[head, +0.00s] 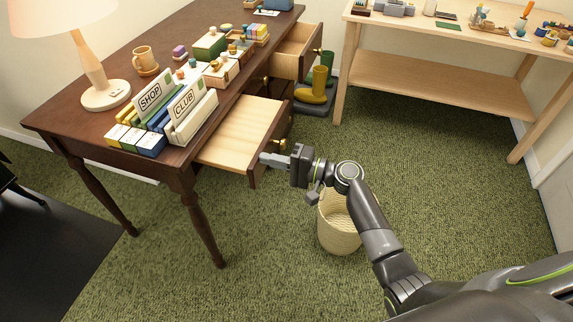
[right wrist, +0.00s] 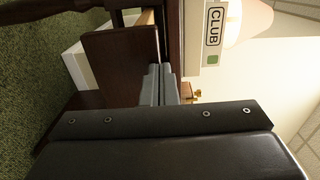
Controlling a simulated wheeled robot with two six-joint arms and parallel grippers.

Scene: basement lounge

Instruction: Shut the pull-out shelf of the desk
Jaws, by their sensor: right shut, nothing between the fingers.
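The dark wooden desk (head: 105,75) stands at the left of the head view. Its pull-out shelf (head: 238,128) is out toward the right, with a pale flat top and a dark front panel. My left gripper is out of view.
A second drawer (head: 296,48) is open farther along the desk. A woven basket (head: 338,228) stands on the carpet beside my right forearm. Yellow boots (head: 317,85) stand beyond the shelf. Signs, boxes and a lamp (head: 95,70) are on the desktop. A pale workbench (head: 440,80) is behind.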

